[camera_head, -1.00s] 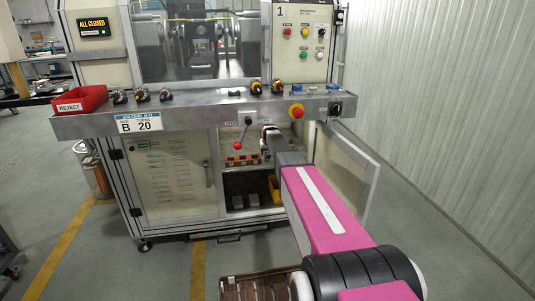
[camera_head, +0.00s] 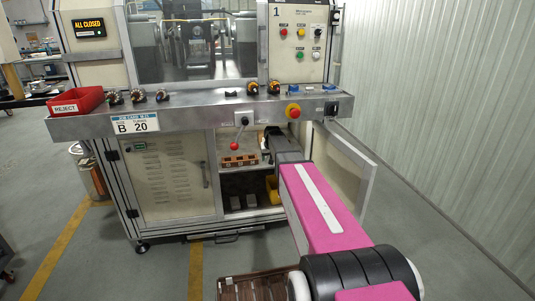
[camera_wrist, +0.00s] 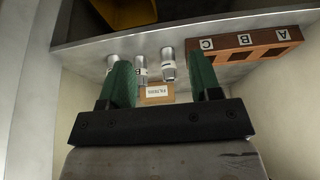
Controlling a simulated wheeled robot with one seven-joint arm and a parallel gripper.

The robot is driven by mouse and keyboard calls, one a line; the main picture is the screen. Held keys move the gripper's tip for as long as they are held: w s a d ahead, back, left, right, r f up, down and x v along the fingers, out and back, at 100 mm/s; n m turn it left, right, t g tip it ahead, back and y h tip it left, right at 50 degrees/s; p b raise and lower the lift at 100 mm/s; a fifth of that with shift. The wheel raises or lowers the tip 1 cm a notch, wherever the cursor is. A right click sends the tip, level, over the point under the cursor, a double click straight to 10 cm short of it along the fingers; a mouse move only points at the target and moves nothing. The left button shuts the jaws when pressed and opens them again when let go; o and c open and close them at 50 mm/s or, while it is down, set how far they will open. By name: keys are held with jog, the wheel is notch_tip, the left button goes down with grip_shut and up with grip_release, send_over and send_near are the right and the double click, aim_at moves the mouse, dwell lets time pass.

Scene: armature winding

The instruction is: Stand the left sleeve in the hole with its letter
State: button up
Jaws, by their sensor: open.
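In the head view the block (camera_head: 240,160) lies inside the open cabinet. My gripper (camera_wrist: 160,78) is open. Its green fingers flank the sleeves in the picture, with nothing held. My arm hides the sleeves in the head view.
A small paper label (camera_wrist: 157,93) lies near the sleeves. A yellow bin (camera_head: 272,189) sits below the shelf. The open cabinet door (camera_head: 350,165) stands right of my arm. A red REJECT bin (camera_head: 77,102) is on the counter.

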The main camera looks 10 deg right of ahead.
jog(key=s+a+f+g, duration=0.1)
jog(key=s+a+f, duration=0.1)
jog(key=s, duration=1)
jog(key=s+a+f+g, duration=0.2)
jog(key=s, duration=1.1)
jog(key=s+a+f+g, duration=0.1)
jog(key=s+a+f, duration=0.1)
jog(key=s, duration=1.1)
jog(key=shift+a+f+g, duration=0.15)
jog(key=shift+a+g, duration=0.15)
jog(key=shift+a, duration=0.05)
jog(key=shift+s, duration=0.1)
